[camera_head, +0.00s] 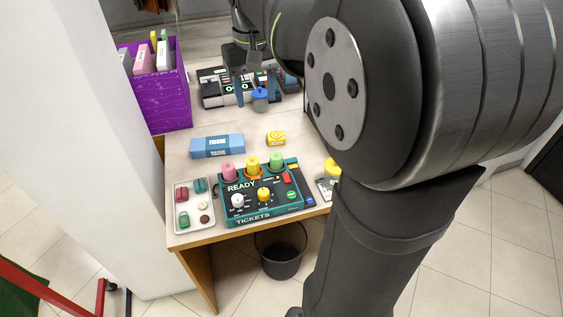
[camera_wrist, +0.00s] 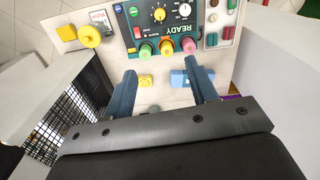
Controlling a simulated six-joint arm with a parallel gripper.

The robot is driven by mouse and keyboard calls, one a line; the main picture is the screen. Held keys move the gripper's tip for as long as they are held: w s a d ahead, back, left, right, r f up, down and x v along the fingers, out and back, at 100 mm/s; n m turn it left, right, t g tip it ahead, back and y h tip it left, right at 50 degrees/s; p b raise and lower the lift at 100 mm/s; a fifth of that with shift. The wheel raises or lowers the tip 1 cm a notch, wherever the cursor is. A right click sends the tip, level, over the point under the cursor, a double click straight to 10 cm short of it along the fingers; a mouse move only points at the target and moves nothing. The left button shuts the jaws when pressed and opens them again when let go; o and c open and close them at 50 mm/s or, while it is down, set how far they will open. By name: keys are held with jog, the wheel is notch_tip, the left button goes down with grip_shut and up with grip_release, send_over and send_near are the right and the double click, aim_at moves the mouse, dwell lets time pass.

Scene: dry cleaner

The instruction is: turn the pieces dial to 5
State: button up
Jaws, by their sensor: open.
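A teal control box marked READY and TICKETS (camera_head: 288,207) stands near the front of the table. Its dark face carries a white knob (camera_head: 238,200) and a yellow knob (camera_head: 263,195), both with scale marks. The wrist view shows the white knob (camera_wrist: 184,11) and the yellow knob (camera_wrist: 160,14) upside down. The dial labels are too small to read, so I cannot tell which is the pieces dial or its setting. My gripper (camera_head: 256,95) is open and empty over the back of the table, apart from the box; its spread fingers (camera_wrist: 161,70) also show in the wrist view.
Pink, yellow and green round-topped pieces (camera_head: 252,163) stand along the box's back edge. Behind are a blue box (camera_head: 217,146) and a yellow block (camera_head: 276,138). A tray (camera_head: 180,222) of small items lies left of the box. A purple bin (camera_head: 164,103) stands back left.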

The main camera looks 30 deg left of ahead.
notch_tip(320, 180, down, 8)
jog(key=n, duration=2.4)
send_near(264, 191)
notch_tip(264, 191, down, 9)
jog(key=shift+r, duration=0.1)
jog(key=c, duration=1)
